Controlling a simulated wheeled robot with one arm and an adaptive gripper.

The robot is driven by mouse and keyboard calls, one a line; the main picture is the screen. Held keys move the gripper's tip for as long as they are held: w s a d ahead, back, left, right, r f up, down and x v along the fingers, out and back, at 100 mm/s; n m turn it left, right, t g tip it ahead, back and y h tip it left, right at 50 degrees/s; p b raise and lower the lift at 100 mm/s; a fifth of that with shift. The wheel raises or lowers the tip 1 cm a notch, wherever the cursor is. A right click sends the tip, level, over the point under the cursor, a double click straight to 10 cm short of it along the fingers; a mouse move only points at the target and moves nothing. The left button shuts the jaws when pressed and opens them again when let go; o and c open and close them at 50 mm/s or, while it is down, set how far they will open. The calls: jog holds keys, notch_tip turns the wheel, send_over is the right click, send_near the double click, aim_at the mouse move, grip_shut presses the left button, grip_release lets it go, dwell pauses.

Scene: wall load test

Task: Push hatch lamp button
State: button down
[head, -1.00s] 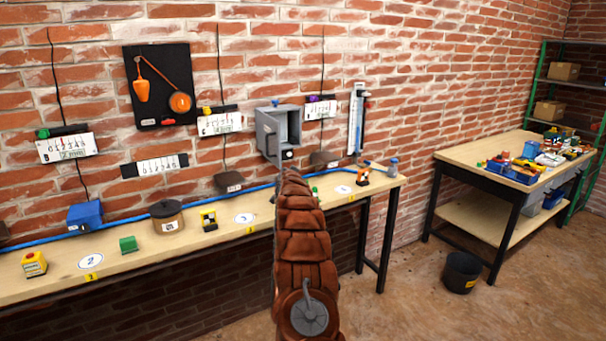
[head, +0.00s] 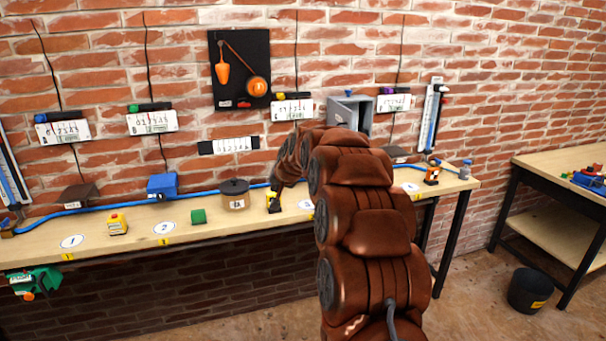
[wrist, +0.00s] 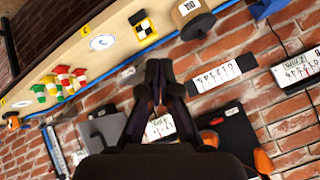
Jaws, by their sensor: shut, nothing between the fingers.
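The grey open-fronted hatch box (head: 351,109) is on the brick wall, right of the black panel. A small blue piece (head: 348,93) sits at its top; I cannot tell whether it is the lamp button. My arm covers the box's lower part in the head view. In the wrist view a grey box shape (wrist: 100,130) shows left of my gripper, partly covered by my wrist. My gripper (wrist: 158,68) is shut and empty, its fingers pointing toward the bench and wall. In the head view the fingertips cannot be made out clearly.
The black panel (head: 228,55) holds orange items. A black bin (head: 531,290) stands on the floor at right.

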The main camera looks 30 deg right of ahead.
jog(key=s+a+f+n+g+y, duration=0.15)
jog(key=s+a+n+g, duration=0.3)
jog(key=s+a, duration=1.6)
jog(key=s+a+f+n+g, duration=0.1)
jog(key=s+f+g, duration=0.1)
jog(key=s, duration=1.5)
jog(key=s+a+f+n+g, duration=0.2)
jog(key=s+g, duration=0.2)
jog(key=s, duration=1.3)
jog(key=shift+s+f, duration=0.15)
jog(key=shift+s, duration=0.2)
jog(key=shift+g, duration=0.25)
